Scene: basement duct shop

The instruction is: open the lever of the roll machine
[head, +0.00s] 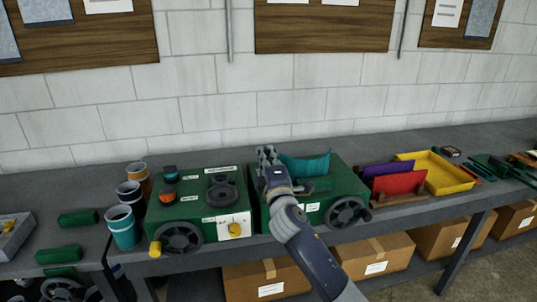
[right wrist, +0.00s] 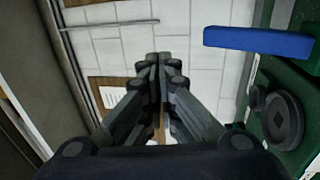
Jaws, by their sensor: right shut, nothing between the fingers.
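Two green machines stand side by side on the grey bench. The left green machine (head: 189,211) has a dark handwheel, a white panel with a yellow knob, and a round black part on top. The right green machine (head: 334,183) has a dark handwheel and a curved teal sheet (head: 307,165) on top. I cannot tell which part is the lever. My right gripper (head: 267,153) is shut and empty, in front of the right machine's left end and hiding part of it. Its closed fingers also show in the right wrist view (right wrist: 158,62). My left gripper is not in view.
A blue bar (right wrist: 258,40) and a dark round knob (right wrist: 283,119) on green show right of the fingers in the wrist view. Cups (head: 122,228) stand left of the machines. Cardboard boxes (head: 374,255) sit below.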

